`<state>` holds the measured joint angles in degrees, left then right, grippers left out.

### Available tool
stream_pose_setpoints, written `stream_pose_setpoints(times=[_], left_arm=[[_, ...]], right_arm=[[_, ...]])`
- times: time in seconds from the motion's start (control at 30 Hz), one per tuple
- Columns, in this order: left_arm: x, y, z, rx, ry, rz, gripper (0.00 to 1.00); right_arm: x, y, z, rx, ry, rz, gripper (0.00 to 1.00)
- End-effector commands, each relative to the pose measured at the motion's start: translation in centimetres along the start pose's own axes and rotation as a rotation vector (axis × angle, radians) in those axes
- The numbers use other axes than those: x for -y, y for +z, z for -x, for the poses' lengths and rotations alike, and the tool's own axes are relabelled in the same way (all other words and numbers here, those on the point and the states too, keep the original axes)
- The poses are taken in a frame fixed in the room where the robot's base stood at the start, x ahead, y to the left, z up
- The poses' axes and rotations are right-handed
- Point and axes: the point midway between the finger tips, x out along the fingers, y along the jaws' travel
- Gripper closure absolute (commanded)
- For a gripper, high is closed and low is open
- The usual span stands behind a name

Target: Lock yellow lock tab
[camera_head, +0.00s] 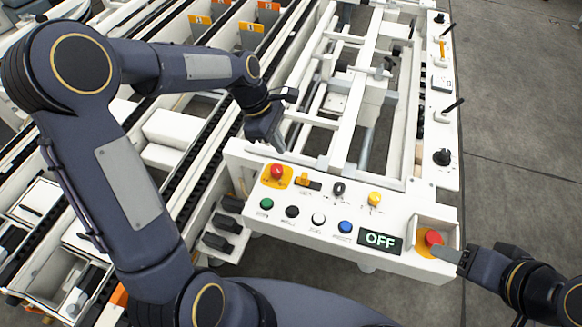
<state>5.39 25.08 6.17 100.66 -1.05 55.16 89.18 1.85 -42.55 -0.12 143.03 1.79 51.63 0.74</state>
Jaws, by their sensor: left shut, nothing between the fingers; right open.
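A white control panel (300,232) lies in front of me. On its upper left, a small yellow-orange tab (303,179) sits on a dark base just right of a red button on a yellow plate (277,172). I cannot tell if this tab is locked. My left gripper (280,148) is shut and empty, pointing down just behind the panel's back edge, above and left of the tab and apart from it. My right gripper (440,252) is open beside the red button (433,238) at the panel's right corner; contact cannot be told.
The panel also carries a yellow knob (375,198), a black knob (338,188), several coloured buttons and a display (380,240) reading OFF. A white frame (350,90) with rails stands behind. An orange-yellow lever (442,48) is on the right rail. Grey floor (520,130) is clear on the right.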

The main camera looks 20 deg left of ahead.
Motion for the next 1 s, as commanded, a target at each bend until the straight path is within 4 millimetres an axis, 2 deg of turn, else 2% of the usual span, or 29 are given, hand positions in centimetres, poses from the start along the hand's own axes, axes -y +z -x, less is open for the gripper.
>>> stream_pose_setpoints(times=[0.27, 0.37, 0.7, 0.83, 1.0], left_arm=[[0.1, 0.0, -0.5, 0.000, -0.002, -0.002, 1.00], [0.1, 0.0, -1.8, 0.000, -0.003, -0.003, 1.00], [0.1, 0.0, -7.8, 0.001, -0.003, -0.003, 1.00], [0.1, 0.0, -9.2, 0.000, -0.002, -0.003, 1.00], [0.0, 0.0, -9.9, 0.000, 0.001, -0.003, 1.00]], right_arm=[[0.0, 0.0, 0.0, 0.000, 0.000, 0.000, 0.46], [0.0, 0.0, 0.0, 0.000, 0.000, 0.000, 0.46], [0.0, 0.0, -0.1, 0.000, 0.000, 0.000, 0.46], [0.0, 0.0, 0.0, 0.000, 0.000, 0.000, 0.46], [0.0, 0.0, 0.0, 0.000, 0.000, 0.000, 0.46]])
